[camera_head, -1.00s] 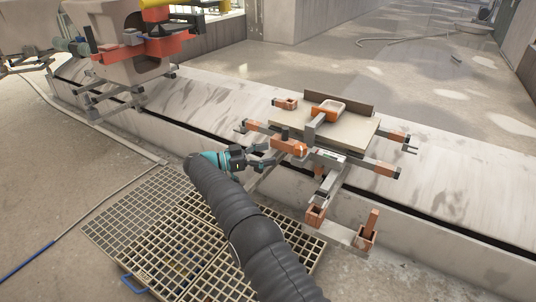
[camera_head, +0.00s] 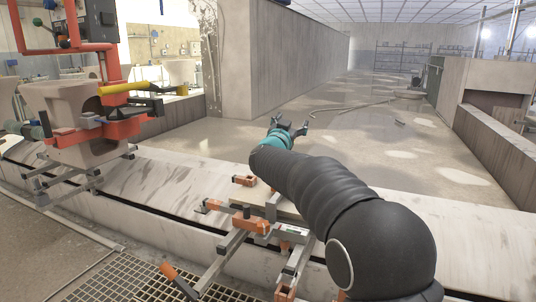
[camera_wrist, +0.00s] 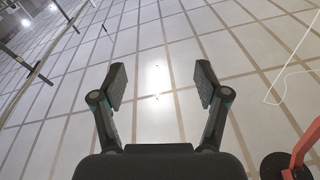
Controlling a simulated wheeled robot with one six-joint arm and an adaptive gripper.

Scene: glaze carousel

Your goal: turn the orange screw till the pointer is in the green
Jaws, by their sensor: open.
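The fixture (camera_head: 225,244) of grey bars and orange blocks stands on the pale ledge, low in the head view. A rounded orange part on it, likely the orange screw (camera_head: 263,228), shows left of my arm. Beside it is a small pale strip, perhaps the gauge (camera_head: 292,229); its pointer and green zone are too small to read. My arm covers the fixture's right side. My gripper (camera_head: 291,122) is raised well above the fixture, open and empty, fingers pointing up and away. In the wrist view my gripper (camera_wrist: 160,84) has its fingers spread before the ceiling.
A clay-coloured form on a red and grey frame (camera_head: 85,118) stands at the left. A floor grating (camera_head: 115,280) lies at the lower left. A tall wall block (camera_head: 300,70) stands behind. A low wall (camera_head: 490,140) runs at the right. Open floor lies between.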

